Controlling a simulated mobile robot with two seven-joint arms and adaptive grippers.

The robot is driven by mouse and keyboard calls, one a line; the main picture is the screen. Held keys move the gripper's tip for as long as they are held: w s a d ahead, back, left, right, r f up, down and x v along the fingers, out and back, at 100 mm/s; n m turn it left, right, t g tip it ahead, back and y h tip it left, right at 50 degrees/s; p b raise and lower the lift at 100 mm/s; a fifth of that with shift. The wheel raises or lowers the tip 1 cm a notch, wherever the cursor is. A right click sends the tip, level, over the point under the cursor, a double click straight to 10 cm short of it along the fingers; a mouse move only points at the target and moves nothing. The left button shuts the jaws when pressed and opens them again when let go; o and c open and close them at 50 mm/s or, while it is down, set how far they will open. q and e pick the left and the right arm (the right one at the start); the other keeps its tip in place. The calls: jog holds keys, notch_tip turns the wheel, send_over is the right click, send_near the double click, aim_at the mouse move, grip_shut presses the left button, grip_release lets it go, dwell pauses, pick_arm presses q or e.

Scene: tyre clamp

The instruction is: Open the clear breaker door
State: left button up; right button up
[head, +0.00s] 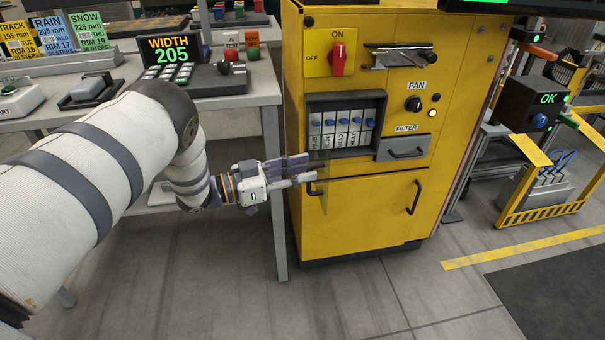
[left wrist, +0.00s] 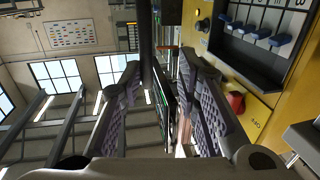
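The yellow cabinet (head: 365,205) has a dark-framed breaker recess (head: 382,112) with several white breakers (head: 342,127) with blue levers. The breakers (left wrist: 262,35) show there at upper right. My right gripper is not in view.
A red rotary switch (head: 338,60) is above the recess. A filter drawer (head: 403,148) and a lower door handle (head: 414,197) are to its right and below. A workbench (head: 235,95) with a width display (head: 168,50) stands left. Floor in front is clear.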

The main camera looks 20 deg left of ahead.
pick_arm(q)
jog(key=shift+o, duration=0.2)
jog(key=shift+w+a, duration=0.15)
jog(key=shift+w, duration=0.2)
jog(key=shift+s, duration=0.1)
jog(key=v, duration=1.2)
